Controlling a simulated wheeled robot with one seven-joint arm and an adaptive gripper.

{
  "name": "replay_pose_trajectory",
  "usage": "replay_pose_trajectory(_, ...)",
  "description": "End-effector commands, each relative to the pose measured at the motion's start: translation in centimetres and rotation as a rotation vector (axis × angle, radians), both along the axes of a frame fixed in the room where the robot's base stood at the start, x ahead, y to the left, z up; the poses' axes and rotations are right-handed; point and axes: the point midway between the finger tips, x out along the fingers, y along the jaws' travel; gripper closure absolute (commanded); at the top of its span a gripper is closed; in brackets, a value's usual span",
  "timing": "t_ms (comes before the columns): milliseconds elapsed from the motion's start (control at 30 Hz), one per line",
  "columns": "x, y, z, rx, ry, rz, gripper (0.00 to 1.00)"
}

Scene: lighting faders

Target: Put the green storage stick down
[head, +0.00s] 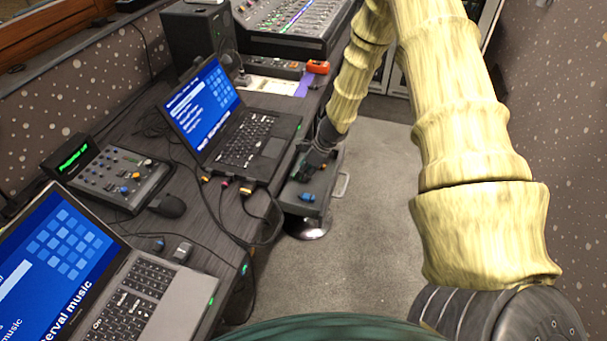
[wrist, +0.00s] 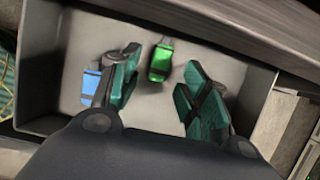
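The green storage stick (wrist: 160,61) lies in a grey open drawer or tray (wrist: 40,58), between my fingertips in the wrist view, with gaps on both sides. My gripper (wrist: 163,68) is open, with its green finger pads spread apart. A blue stick (wrist: 91,84) lies in the same tray, left of my left finger. In the head view my gripper (head: 305,168) reaches down over the tray (head: 321,205), and the blue stick (head: 306,197) shows near its front. The green stick is hidden there.
The desk edge runs beside the tray. On the desk are an open laptop (head: 250,140) with cables hanging off the edge, a second laptop (head: 150,290), a small mixer (head: 122,178) and an orange item (head: 318,66). The carpet (head: 375,190) to the right is clear.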

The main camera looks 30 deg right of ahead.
Motion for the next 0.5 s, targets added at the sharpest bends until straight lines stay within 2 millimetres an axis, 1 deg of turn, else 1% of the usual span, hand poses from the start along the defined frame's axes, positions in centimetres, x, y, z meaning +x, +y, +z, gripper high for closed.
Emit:
replay_pose_trajectory(100,-0.4,-0.4,1.7,0.0,-0.003,0.002,0.54)
replay_pose_trajectory(500,-2.1,-1.8,6.9,-0.001,-0.002,0.002,0.54)
